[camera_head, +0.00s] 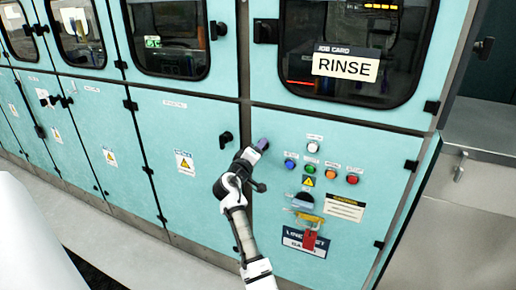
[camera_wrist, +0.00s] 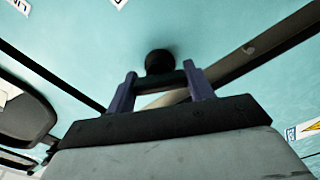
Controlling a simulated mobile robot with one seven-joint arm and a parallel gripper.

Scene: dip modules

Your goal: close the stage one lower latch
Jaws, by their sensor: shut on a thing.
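A black latch with a round base (camera_wrist: 158,62) shows in the wrist view on the teal panel, beside a dark seam. My gripper (camera_wrist: 163,82) has its two purple fingers on either side of the latch's dark bar, and it is shut on it. In the head view, my gripper (camera_head: 260,146) is at the upper left corner of the lower right panel (camera_head: 380,150). The gripped latch is hidden there behind the gripper. The latch's exact turn angle is hard to tell.
Another black latch (camera_head: 225,138) sits just left, on the neighbouring lower door (camera_head: 185,125). Coloured buttons (camera_head: 331,174) and a red padlock (camera_head: 309,240) are on the right panel. A window with a RINSE card (camera_head: 345,68) is above. A grey metal unit (camera_head: 470,190) stands at right.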

